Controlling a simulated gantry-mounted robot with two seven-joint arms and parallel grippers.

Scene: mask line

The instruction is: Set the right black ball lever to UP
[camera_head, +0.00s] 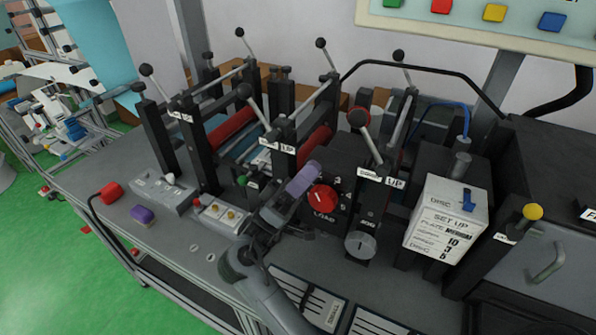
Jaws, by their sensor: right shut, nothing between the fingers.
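Several black ball levers stand on the machine. The one furthest right in the near row (357,118) has its rod leaning up and to the left from a dark post. Small white labels stand at its foot; the right one (396,183) reads UP, and the left one is too small to read surely. Another black ball lever (398,55) stands behind it, nearly upright. My right gripper (309,171) has purplish fingers and is shut and empty. It is left of and below the near right lever's ball, apart from it in the picture. My left gripper is not in view.
A red knob (322,197) sits just below my right gripper. Red rollers (231,127) and more posts stand to the left. Printed sheets (305,296) lie in front.

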